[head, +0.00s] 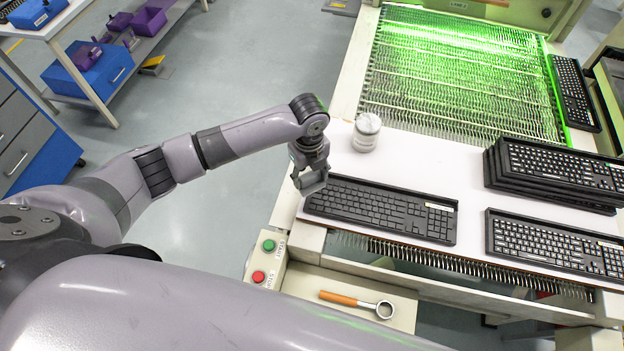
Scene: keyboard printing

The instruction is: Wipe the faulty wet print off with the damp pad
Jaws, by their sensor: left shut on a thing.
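My left gripper (309,182) is at the left end of a black keyboard (380,209) on the white table. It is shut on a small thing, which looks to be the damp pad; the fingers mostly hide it. I cannot tell whether it touches the keyboard. This keyboard lies flat, and its key prints look dim. The faulty wet print is too small to make out from here. My right gripper is not in view.
A lidded jar (366,132) stands behind the keyboard. Another keyboard (555,243) lies to the right, with a keyboard stack (555,172) behind it. A green-lit conveyor (455,75) runs at the back. An orange-handled tool (357,302) lies on the front ledge.

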